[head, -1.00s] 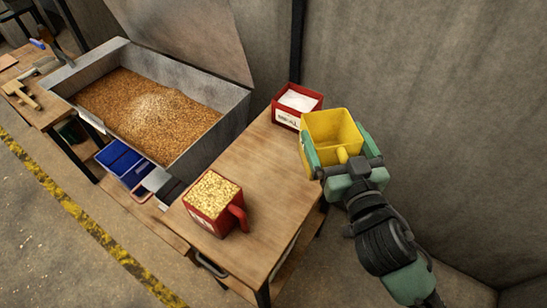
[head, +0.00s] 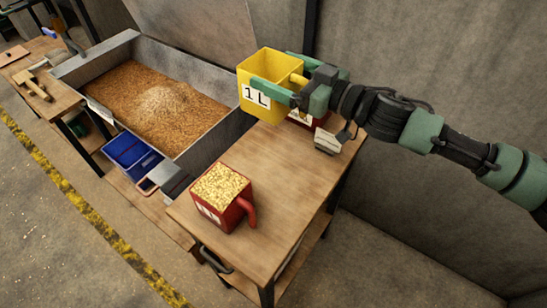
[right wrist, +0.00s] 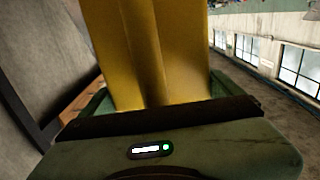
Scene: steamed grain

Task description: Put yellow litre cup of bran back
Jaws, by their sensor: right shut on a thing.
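The yellow litre cup (head: 262,104), marked "1 L", is held up in the air over the back of the wooden table (head: 290,165), near the corner of the grain trough. My right gripper (head: 272,72) is shut on it, with one green finger on each side. I see its bare yellow inner walls, and no bran shows in it; its floor is hidden. In the right wrist view the yellow cup (right wrist: 155,50) fills the space between the fingers. My left gripper is out of view.
A red litre cup full of grain (head: 222,200) stands on the table's front part. A red box (head: 300,119) at the back is mostly hidden by my gripper. The metal trough of grain (head: 215,140) and a blue bin (head: 130,152) are to the left. The table's middle is clear.

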